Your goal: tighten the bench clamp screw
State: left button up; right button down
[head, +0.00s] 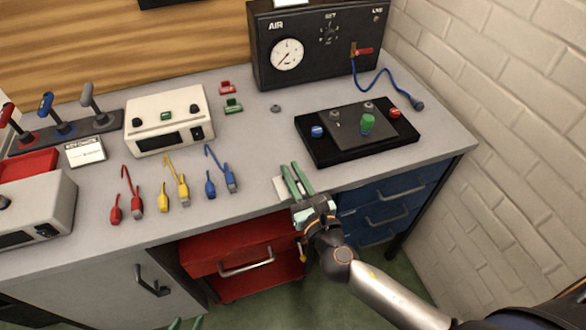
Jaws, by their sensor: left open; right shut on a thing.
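A black fixture (398,140) lies at the right of the bench, with a grey plate, an upright green knob (367,124), a blue knob (317,132), a red knob (394,112) and small grey nuts. I cannot tell which part is the clamp screw. My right gripper (296,172) is at the bench's front edge, left of and nearer than the fixture, and apart from it. Its green fingers are on a small pale piece (281,188), mostly hidden by them. My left gripper (186,323) shows only its green fingertips at the bottom edge, in front of the bench.
A black air panel (318,68) with a gauge stands at the back, its blue hose (374,85) hanging to the right. A white box (167,125), coloured leads (176,185), a lever rack (75,133) and a grey box (38,215) fill the left. Bench between leads and fixture is mostly clear.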

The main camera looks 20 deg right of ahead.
jog(key=shift+w+r+m+h, duration=0.1)
jog(key=shift+r+m+h, duration=0.2)
jog(key=shift+m+h, duration=0.35)
jog(key=shift+r+h, duration=0.1)
jog(key=shift+h, duration=0.35)
jog(key=c, duration=0.8)
grip_release()
jog(key=shift+f, duration=0.2)
jog(key=shift+c, duration=0.2)
jog(key=shift+f, duration=0.1)
